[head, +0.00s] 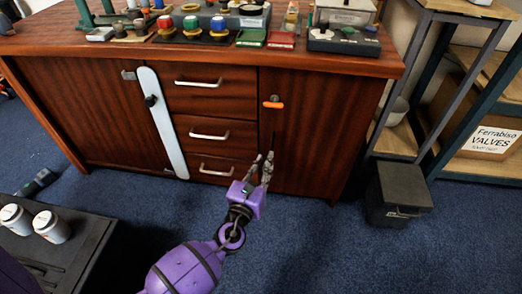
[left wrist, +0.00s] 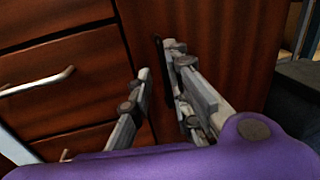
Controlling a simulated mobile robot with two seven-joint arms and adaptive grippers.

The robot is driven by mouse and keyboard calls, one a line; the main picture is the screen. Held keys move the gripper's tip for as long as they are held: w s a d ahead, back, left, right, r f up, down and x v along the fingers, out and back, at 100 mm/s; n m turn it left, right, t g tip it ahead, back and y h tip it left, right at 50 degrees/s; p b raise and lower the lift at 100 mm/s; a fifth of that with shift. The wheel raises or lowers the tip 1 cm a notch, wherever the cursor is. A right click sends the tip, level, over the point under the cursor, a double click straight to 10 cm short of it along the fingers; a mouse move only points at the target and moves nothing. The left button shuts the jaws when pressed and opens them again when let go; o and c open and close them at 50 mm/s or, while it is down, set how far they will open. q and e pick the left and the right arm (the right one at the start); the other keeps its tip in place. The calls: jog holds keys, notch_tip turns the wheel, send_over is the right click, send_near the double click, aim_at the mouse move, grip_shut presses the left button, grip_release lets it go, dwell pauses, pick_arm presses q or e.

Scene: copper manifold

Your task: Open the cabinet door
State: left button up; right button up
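A dark brown wooden cabinet has a right door (head: 315,140) and a left door (head: 98,112), with a column of drawers between them. The right door appears shut. It bears an orange latch (head: 273,103) near its upper left edge, and a thin dark vertical handle shows below it, also seen in the left wrist view (left wrist: 159,50). My purple left gripper (head: 264,160) is in front of the right door's left edge, just below that handle. In the left wrist view its fingers (left wrist: 158,62) are apart, with the handle beyond the gap; contact cannot be told. My right gripper is not in view.
Drawers with silver handles (head: 209,135) lie left of the right door. A pale strip (head: 163,122) with a black knob crosses the left door's edge. A black box (head: 398,196) stands on the blue carpet at right, before metal shelving. Tools crowd the cabinet top.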

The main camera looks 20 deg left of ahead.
aim_at(272, 148)
pick_arm(q)
jog(key=w+b, duration=0.1)
jog(key=w, duration=0.6)
jog(key=shift+w+a+f+b, duration=0.1)
jog(key=shift+w+b, duration=0.25)
jog(key=shift+w, duration=0.05)
grip_shut()
